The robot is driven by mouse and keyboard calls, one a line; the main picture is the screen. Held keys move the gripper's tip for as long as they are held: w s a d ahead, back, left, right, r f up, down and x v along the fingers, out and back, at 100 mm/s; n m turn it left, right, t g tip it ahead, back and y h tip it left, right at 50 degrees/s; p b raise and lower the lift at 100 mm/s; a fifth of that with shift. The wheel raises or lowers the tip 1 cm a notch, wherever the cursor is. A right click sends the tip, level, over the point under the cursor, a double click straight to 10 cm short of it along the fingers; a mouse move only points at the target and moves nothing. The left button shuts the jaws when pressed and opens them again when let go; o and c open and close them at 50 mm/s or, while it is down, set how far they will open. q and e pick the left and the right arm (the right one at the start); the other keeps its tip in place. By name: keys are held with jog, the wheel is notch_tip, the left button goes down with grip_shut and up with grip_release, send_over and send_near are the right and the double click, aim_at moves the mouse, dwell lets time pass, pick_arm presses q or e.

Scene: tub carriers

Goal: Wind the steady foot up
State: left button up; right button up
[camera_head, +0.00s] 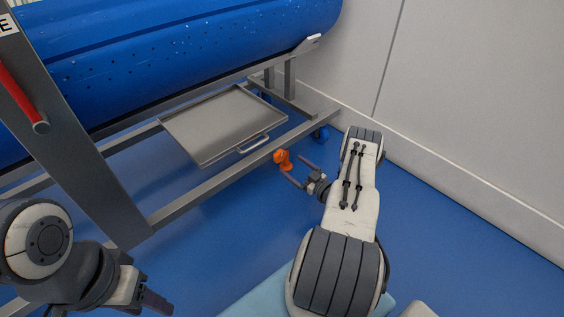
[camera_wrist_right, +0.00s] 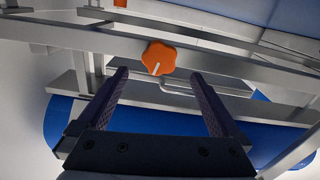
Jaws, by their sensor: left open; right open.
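The orange lobed knob (camera_head: 282,158), which looks like the steady foot's hand knob, sits at the grey lower rail of the carrier frame. In the right wrist view the orange knob (camera_wrist_right: 159,58) shows face-on with a pale line on it, ahead of and between my fingers. My right gripper (camera_head: 300,172) is open, its fingertips close to the knob; in the right wrist view the open fingers (camera_wrist_right: 161,80) have nothing between them. I cannot tell whether they touch the knob. My left gripper (camera_head: 158,300) is open and empty at the lower left. The foot itself is hidden.
A blue perforated tub (camera_head: 180,45) lies on the grey frame (camera_head: 190,200). A grey tray (camera_head: 222,120) with a handle sits below it. A blue caster (camera_head: 320,133) stands near the wall (camera_head: 470,100). A red lever (camera_head: 22,95) is on the left post. Blue floor (camera_head: 230,240) lies clear in front.

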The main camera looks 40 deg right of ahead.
aim_at(281, 157)
jog(key=w+b, duration=0.1)
jog(key=w, duration=0.3)
jog(key=w+b, duration=0.1)
jog(key=shift+w+a+f+b, duration=0.15)
jog(key=shift+w+a+b, duration=0.1)
jog(key=shift+w+b, duration=0.15)
jog(key=shift+w, duration=0.5)
jog(key=c, duration=1.4)
jog(key=shift+o, duration=0.3)
jog(key=shift+m, duration=0.3)
